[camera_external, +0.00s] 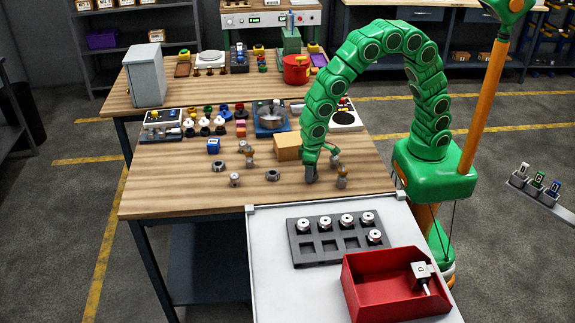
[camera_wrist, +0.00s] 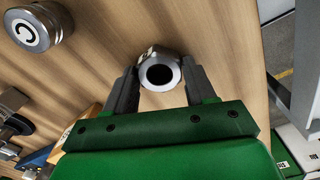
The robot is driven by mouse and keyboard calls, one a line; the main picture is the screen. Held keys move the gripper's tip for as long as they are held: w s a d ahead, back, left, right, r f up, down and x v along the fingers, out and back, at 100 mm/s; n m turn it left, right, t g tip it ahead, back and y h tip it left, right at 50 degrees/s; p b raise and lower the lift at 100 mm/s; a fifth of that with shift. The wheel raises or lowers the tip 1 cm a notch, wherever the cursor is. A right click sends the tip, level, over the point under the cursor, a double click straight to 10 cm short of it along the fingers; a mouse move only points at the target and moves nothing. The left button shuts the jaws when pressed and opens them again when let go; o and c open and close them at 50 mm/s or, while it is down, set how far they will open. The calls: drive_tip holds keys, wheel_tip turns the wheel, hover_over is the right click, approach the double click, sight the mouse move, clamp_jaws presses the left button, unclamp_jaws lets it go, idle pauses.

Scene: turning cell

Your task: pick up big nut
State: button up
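In the wrist view a metal nut (camera_wrist: 145,55) with a dark round hole stands on the wooden table between the two dark fingers of my gripper (camera_wrist: 160,75). The fingers are open, one on each side of it, close to its edges; I cannot tell whether they touch it. In the external view my gripper (camera_external: 313,165) is low over the table's front right part, and the nut there is mostly hidden by the fingers. Other nut-like metal rings lie to the left, one dark (camera_external: 272,175) and one farther back (camera_external: 218,165).
Metal parts (camera_external: 342,178) stand just right of my gripper. A cardboard box (camera_external: 287,146) is behind it. A grey tray (camera_external: 305,255) and red bin (camera_external: 375,302) are in front. The table's front left is clear.

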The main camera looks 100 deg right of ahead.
drive_tip(key=c, duration=0.8)
drive_tip(key=shift+o, duration=0.2)
